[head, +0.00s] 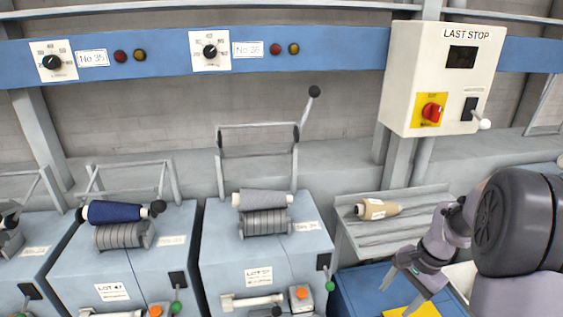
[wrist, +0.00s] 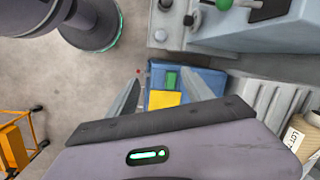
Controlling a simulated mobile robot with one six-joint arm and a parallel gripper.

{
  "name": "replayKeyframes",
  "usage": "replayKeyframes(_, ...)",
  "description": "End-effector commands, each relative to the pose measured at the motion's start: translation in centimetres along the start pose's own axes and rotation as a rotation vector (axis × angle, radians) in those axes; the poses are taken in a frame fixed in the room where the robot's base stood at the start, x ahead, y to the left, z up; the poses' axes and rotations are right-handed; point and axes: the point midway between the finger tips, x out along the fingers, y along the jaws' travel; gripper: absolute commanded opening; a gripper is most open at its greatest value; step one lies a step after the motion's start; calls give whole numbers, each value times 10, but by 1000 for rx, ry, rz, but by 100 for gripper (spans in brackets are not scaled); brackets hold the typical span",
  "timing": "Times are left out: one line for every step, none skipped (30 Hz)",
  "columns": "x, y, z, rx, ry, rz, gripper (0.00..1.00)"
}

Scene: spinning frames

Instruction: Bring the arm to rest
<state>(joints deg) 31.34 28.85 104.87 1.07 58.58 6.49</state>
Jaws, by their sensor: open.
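My gripper (head: 398,292) hangs at the lower right of the head view, fingers pointing down and left, above a blue crate (head: 352,288). In the wrist view my gripper (wrist: 160,82) shows two fingers spread apart with nothing held between them. The blue crate (wrist: 192,98) lies beyond the fingertips, with a yellow item (wrist: 164,99) and a green item (wrist: 171,79) in or on it. My arm is bent at the right edge of the head view.
A tan bobbin (head: 376,208) lies on a grey ribbed shelf (head: 385,236), close to my arm. Spinning machines carry a grey bobbin (head: 262,198) and a dark blue bobbin (head: 115,212). A control box (head: 437,80) hangs above. An orange trolley (wrist: 15,143) stands left; floor (wrist: 75,90) beside it is clear.

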Motion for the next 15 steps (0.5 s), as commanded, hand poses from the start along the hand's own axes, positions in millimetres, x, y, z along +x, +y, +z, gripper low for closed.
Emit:
replayKeyframes(-23, -12, 23, -60, 32, -15, 60)
replayKeyframes(-37, -18, 40, -101, 52, -25, 60)
replayKeyframes(-57, -25, 67, -165, 82, -41, 60)
replayKeyframes(-72, -28, 90, -218, 106, -55, 60)
replayKeyframes(-86, -29, 114, -275, 133, -72, 60)
replayKeyframes(-103, -28, 147, -353, 169, -97, 60)
replayKeyframes(-114, -24, 171, -410, 194, -116, 60)
replayKeyframes(-122, -19, 194, -465, 217, -136, 60)
replayKeyframes(-129, -10, 220, -533, 245, -162, 60)
replayKeyframes(-133, -2, 238, -579, 265, -182, 60)
replayKeyframes(-135, 5, 252, -621, 282, -200, 60)
replayKeyframes(-137, 15, 268, -670, 303, -222, 60)
replayKeyframes(-137, 21, 278, -701, 315, -236, 60)
replayKeyframes(-137, 27, 285, -725, 326, -248, 60)
replayKeyframes(-136, 33, 293, -752, 337, -261, 60)
